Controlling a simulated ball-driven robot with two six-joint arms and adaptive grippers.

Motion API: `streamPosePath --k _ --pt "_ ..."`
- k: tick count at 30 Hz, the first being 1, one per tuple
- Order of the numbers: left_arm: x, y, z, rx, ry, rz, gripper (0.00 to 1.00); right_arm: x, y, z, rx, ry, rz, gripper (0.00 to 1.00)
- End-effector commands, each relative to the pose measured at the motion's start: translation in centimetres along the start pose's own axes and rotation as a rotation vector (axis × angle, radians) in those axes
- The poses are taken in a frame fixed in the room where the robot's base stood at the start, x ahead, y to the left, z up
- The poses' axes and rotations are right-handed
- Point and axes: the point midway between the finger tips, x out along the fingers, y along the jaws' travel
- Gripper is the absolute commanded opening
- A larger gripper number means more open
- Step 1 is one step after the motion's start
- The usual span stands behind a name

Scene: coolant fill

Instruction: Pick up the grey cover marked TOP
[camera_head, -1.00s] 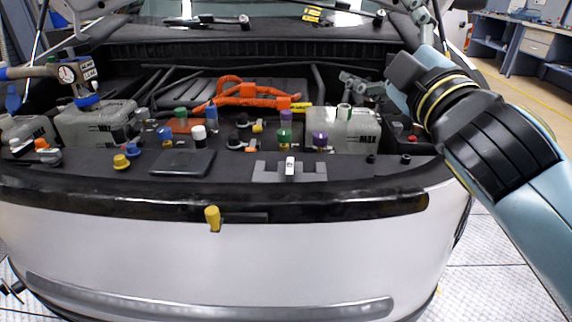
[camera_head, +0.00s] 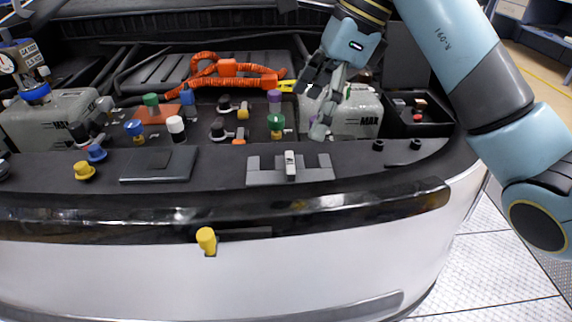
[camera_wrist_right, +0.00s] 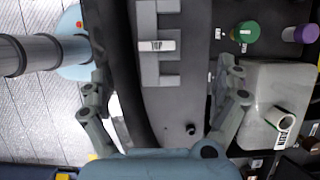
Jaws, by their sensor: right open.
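I cannot read the word TOP on anything, so I cannot tell for sure which thing is the grey cover. A light grey bracket (camera_head: 258,175) with a pale, marked upright piece (camera_head: 290,165) sits on the dark front panel. In the right wrist view the bracket (camera_wrist_right: 148,65) lies between the fingers, beyond their tips, and its pale piece (camera_wrist_right: 157,45) carries small unreadable print. My right gripper (camera_head: 312,108) is open and empty, above the panel's rear edge by the right tank. It also shows in the right wrist view (camera_wrist_right: 163,70). My left gripper is out of view.
A translucent right tank (camera_head: 362,118) stands beside my right gripper; a labelled pale cylinder (camera_wrist_right: 281,118) is on it. Several coloured caps, including a green one (camera_head: 276,121), stand nearby. A flat dark plate (camera_head: 160,165) lies left. Orange cables (camera_head: 235,75) run behind.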

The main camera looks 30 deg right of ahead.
Motion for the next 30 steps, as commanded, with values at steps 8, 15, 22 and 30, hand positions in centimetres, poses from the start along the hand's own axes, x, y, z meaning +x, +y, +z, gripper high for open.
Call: streamPosePath --k 8,15,22,30 --pt "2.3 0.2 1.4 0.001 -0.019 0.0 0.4 4.6 0.1 -0.2 0.003 0.002 0.005 0.99" --pt "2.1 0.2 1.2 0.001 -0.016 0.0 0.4 6.9 0.2 -0.8 0.004 0.003 0.008 0.99" --pt "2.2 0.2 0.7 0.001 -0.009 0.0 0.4 9.9 0.1 -1.0 0.003 0.0 0.005 0.99" --pt "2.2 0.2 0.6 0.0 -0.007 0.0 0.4 10.1 0.1 -1.0 0.003 0.001 0.003 0.96"
